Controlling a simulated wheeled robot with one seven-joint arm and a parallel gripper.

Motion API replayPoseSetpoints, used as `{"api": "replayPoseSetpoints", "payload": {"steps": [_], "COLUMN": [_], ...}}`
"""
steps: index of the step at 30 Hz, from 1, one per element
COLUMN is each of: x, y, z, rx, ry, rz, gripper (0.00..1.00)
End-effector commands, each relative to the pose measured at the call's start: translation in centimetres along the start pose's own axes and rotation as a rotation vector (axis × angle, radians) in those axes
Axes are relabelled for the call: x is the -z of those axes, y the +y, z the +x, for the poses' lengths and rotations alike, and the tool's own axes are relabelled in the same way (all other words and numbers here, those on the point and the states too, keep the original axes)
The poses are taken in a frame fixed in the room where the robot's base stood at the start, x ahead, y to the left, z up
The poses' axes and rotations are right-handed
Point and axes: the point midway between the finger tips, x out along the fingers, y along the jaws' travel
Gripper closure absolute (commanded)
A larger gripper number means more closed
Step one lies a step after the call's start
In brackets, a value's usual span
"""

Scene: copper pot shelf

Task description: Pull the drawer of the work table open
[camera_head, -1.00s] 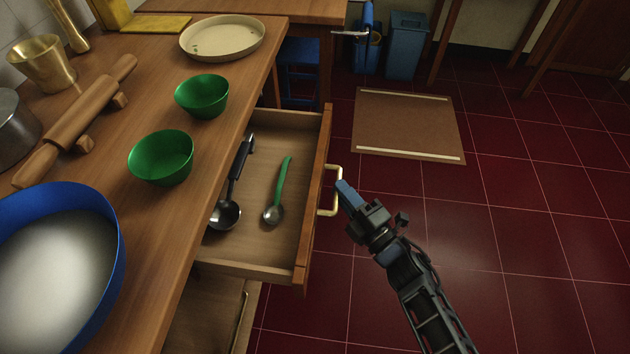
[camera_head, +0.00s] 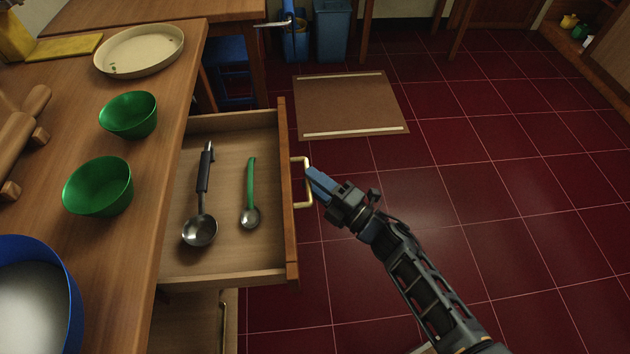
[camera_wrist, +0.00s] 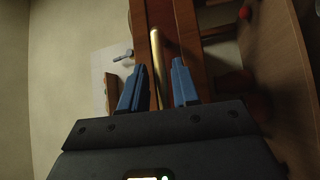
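The drawer (camera_head: 286,215) of the work table (camera_head: 170,130) stands well out from under the table top. Its inside shows a ladle with a dark handle (camera_head: 200,228) and a smaller green-handled spoon (camera_head: 250,212). The brass handle (camera_head: 307,184) is on the drawer front. My gripper (camera_head: 312,178) is at this handle, reaching in from the lower right. In the wrist view the blue fingers of my gripper (camera_wrist: 158,64) are apart, with the brass handle (camera_wrist: 156,48) running between them and space on both sides. Firm contact cannot be made out.
Two green bowls (camera_head: 98,186), a blue-rimmed bowl (camera_head: 75,310) and a pale round dish (camera_head: 138,50) stand on the table. A lower front with a handle (camera_head: 223,325) shows beneath the drawer. A brown mat (camera_head: 348,103) lies beyond. The red floor (camera_head: 470,190) at right is clear.

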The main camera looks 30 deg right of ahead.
Motion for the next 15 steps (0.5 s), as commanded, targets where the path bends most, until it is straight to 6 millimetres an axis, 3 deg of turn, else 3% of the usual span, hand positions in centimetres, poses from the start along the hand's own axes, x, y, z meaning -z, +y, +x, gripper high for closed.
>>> {"api": "replayPoseSetpoints", "payload": {"steps": [10, 15], "x": [0.0, 0.0], "y": [-0.1, -0.1], "z": [-0.2, -2.0], "rx": [0.001, 0.002], "ry": [-0.001, -0.002], "rz": [0.0, 0.0], "gripper": [0.61, 0.61]}}
